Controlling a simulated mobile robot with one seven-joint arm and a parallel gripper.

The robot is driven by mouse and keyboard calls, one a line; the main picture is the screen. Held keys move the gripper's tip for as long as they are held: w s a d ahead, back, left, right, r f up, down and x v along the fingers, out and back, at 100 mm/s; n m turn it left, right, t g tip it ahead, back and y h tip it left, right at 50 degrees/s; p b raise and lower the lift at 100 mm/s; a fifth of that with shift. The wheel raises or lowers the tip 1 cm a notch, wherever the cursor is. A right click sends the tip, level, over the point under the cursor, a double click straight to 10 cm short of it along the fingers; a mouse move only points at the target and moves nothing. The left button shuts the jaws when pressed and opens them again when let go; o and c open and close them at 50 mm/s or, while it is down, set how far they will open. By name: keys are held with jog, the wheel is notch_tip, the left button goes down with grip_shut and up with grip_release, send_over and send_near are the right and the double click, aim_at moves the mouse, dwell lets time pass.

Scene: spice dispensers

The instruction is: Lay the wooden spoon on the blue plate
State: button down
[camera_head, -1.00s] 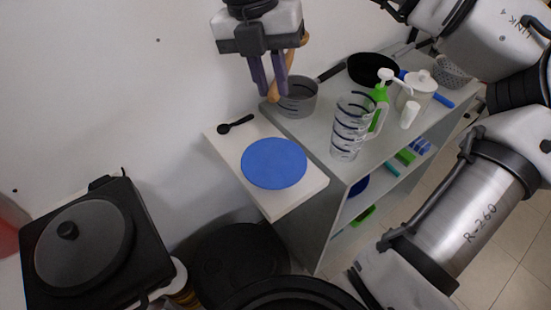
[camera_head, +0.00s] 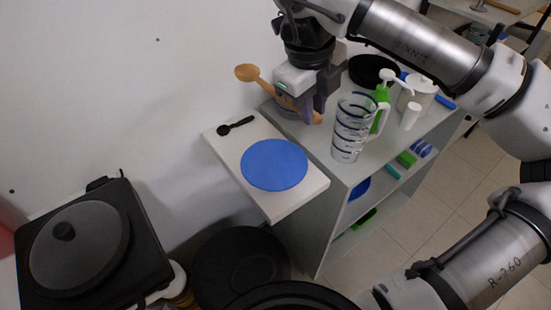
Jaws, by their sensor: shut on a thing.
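The wooden spoon (camera_head: 247,73) is held in my gripper (camera_head: 310,112), which is shut on its handle. Its bowl points up and left, and the handle end (camera_head: 316,118) shows past the fingers at the lower right. The spoon is tilted and in the air, up and to the right of the blue plate, in front of the wall. The blue plate (camera_head: 274,165) lies flat and empty on the white board at the left end of the shelf unit. My gripper and the spoon are apart from the plate.
A small black spoon (camera_head: 235,126) lies on the white board (camera_head: 282,207) beside the plate. A clear jug (camera_head: 349,128), a green soap bottle (camera_head: 381,96), a white canister (camera_head: 420,86) and a black pan (camera_head: 373,69) stand to the right. A grey pot is mostly hidden behind my gripper.

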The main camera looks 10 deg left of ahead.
notch_tip(320, 180, down, 16)
jog(key=p, duration=0.3)
jog(key=shift+r, duration=0.1)
notch_tip(320, 180, down, 4)
jog(key=shift+r, duration=0.1)
jog(key=c, duration=1.3)
grip_release()
jog(key=shift+p, duration=0.7)
jog(key=r+b, duration=0.1)
jog(key=r, duration=0.3)
jog(key=s+a+r+b, duration=0.1)
jog(key=r+b, duration=0.1)
jog(key=r, duration=0.2)
jog(key=s+r+b, duration=0.1)
jog(key=r, duration=0.4)
jog(key=shift+s+a+r, duration=0.1)
jog(key=shift+s+a, duration=0.1)
jog(key=shift+s, duration=0.05)
